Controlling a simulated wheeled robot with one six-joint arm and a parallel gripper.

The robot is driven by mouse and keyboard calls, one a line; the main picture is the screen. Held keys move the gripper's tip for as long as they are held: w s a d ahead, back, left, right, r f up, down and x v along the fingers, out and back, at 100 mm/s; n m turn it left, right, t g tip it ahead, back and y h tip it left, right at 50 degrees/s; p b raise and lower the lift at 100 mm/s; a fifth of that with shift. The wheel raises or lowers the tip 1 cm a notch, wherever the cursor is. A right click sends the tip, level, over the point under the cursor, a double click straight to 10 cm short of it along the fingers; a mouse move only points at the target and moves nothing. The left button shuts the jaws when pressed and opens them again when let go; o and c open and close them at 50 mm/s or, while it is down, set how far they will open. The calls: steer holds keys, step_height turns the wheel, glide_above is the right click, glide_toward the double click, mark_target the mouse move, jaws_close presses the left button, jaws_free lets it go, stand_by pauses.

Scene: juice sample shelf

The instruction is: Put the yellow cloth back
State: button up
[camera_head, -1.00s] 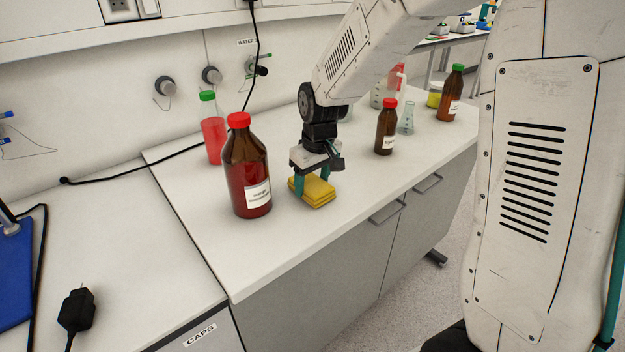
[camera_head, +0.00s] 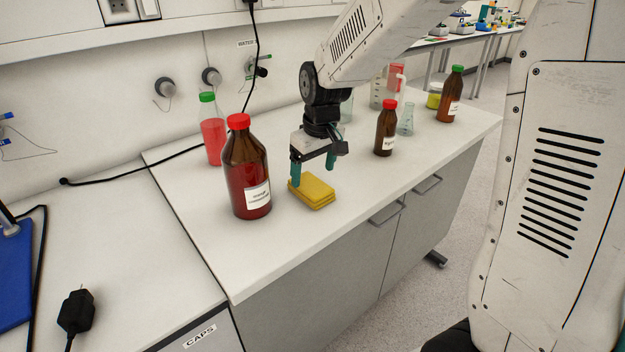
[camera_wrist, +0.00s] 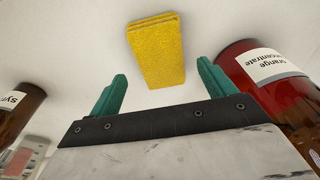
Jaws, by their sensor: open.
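The yellow cloth (camera_head: 314,191), folded into a small stack, lies flat on the white bench top, right of the large brown bottle with a red cap. My gripper (camera_head: 314,174) is open and empty, with its teal fingers above and just behind the cloth. In the wrist view the cloth (camera_wrist: 156,50) lies beyond and between the two open fingertips (camera_wrist: 162,82), apart from them. Nothing hides the cloth in the wrist view.
The large brown bottle (camera_head: 246,172), labelled orange concentrate, stands close left of the cloth. A red bottle with a green cap (camera_head: 212,135) stands behind it. A smaller brown bottle (camera_head: 386,130) and a flask (camera_head: 405,122) stand to the right. The bench front is clear.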

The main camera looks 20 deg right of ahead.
mark_target(317, 189)
step_height(317, 189, up, 8)
steer(key=s, duration=0.1)
steer(key=s+d+m, duration=0.1)
steer(key=s, duration=1.3)
steer(key=s+d+r+m, duration=0.1)
steer(key=s+d+m, duration=0.1)
steer(key=s, duration=1.2)
steer(key=shift+s+r+m+g+h, duration=0.2)
steer(key=shift+r+m+g+h, duration=0.05)
steer(key=shift+m+g+h, duration=0.05)
